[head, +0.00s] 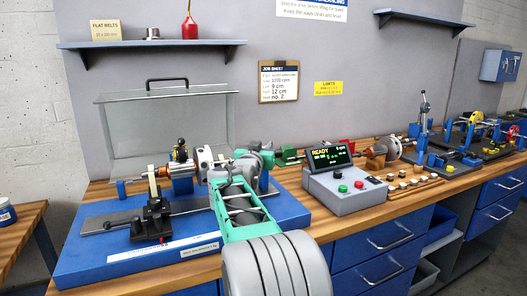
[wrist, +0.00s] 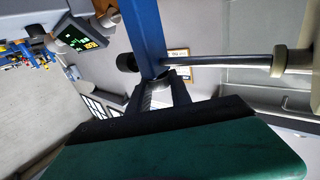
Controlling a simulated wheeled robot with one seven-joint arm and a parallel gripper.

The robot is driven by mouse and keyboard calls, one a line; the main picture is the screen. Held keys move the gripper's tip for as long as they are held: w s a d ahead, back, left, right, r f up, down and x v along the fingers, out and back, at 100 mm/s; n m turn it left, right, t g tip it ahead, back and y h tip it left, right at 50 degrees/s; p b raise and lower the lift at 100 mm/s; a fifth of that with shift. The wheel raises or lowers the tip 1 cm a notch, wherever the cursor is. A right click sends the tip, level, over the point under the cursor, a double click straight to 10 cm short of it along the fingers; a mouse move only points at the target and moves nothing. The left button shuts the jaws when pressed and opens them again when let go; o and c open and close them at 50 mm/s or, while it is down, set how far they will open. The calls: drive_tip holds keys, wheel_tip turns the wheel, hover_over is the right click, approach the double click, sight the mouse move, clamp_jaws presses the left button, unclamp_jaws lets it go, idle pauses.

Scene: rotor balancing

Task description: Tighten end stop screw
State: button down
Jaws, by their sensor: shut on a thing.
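The balancing machine sits on a blue base (head: 100,262) on the bench, with a rotor with an orange part and pale disc (head: 203,158) on it. My gripper (wrist: 160,90) reaches the right end of the machine from the front. In the wrist view its dark fingers are closed around a small dark knob, seemingly the end stop screw (wrist: 156,82), beside a blue upright (wrist: 149,30). A black round knob (wrist: 127,62) is on one side of the upright and a grey shaft (wrist: 225,60) runs out the other. In the head view my arm mostly hides the end stop.
A control box with a lit READY display (head: 331,157) stands just right of my arm. A clear cover (head: 165,125) with a black handle stands behind the machine. A wooden tray of small weights (head: 415,188) lies further right. A shelf (head: 150,44) hangs above.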

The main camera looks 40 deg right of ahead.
drive_tip(key=shift+m+g+h, duration=0.3)
drive_tip(key=shift+m+g, duration=0.1)
drive_tip(key=shift+g, duration=0.1)
drive_tip(key=c, duration=1.2)
unclamp_jaws()
drive_tip(key=shift+o, duration=0.2)
wheel_tip(320, 180, up, 3)
drive_tip(key=shift+r+p, duration=0.1)
drive_tip(key=shift+p, duration=0.2)
drive_tip(key=s+a+r, duration=0.7)
drive_tip(key=s+r, duration=0.2)
drive_tip(key=s, duration=0.2)
drive_tip(key=shift+s+a+r, duration=0.3)
drive_tip(key=shift+a+r, duration=0.1)
